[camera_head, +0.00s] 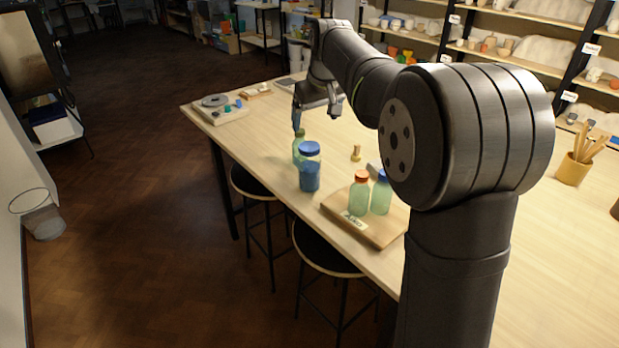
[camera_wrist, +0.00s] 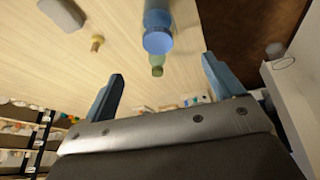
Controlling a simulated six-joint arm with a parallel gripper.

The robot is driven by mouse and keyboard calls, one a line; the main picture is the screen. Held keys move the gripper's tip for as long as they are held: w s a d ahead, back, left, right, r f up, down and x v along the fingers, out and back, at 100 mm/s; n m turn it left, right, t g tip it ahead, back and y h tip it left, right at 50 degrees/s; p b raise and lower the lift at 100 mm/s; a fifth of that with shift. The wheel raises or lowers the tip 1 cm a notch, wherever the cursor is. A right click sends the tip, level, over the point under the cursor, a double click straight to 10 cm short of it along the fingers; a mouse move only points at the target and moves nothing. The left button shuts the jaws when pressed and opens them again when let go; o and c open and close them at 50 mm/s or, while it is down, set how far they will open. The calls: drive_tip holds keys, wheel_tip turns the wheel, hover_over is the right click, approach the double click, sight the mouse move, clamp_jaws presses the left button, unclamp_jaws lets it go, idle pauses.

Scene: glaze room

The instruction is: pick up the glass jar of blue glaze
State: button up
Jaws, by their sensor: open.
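The glass jar of blue glaze (camera_head: 309,176) stands upright near the table's left edge, with a blue lid and deep blue contents. In the wrist view the jar (camera_wrist: 158,38) is at the top centre, lid toward me. A green glass bottle (camera_head: 298,150) stands close to it, partly hidden by the jar in the head view; it also shows in the wrist view (camera_wrist: 157,66). My gripper (camera_head: 315,116) is open and empty, above the table beyond the jar. In the wrist view its blue fingers (camera_wrist: 163,86) are spread wide, apart from the jar.
A wooden board (camera_head: 376,232) holds two green bottles, one orange-capped (camera_head: 359,196), one blue-capped (camera_head: 381,194). A small wooden knob-shaped object (camera_head: 356,153) stands right of the jar. A tool pot (camera_head: 574,169) is far right. Stools (camera_head: 325,252) line the left edge. The table's far middle is largely clear.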

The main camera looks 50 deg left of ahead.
sight(310, 146)
drive_tip(key=w+a+f+m, duration=0.1)
drive_tip(key=f+m, duration=0.2)
drive_tip(key=m, duration=0.8)
drive_tip(key=w+a+f+m, duration=0.1)
drive_tip(key=f+m, duration=0.3)
drive_tip(key=m, duration=0.8)
drive_tip(key=w+a+f+m+g, duration=0.1)
drive_tip(key=a+f+m, duration=0.2)
drive_tip(key=m, duration=0.8)
drive_tip(key=shift+a+f+m, duration=0.2)
drive_tip(key=shift+f+m, duration=0.2)
drive_tip(key=shift+f, duration=0.05)
drive_tip(key=shift+d+x, duration=0.15)
drive_tip(key=shift+x, duration=1.2)
drive_tip(key=shift+d+x, duration=0.1)
drive_tip(key=shift+x, duration=1.2)
drive_tip(key=shift+s, duration=0.15)
clamp_jaws()
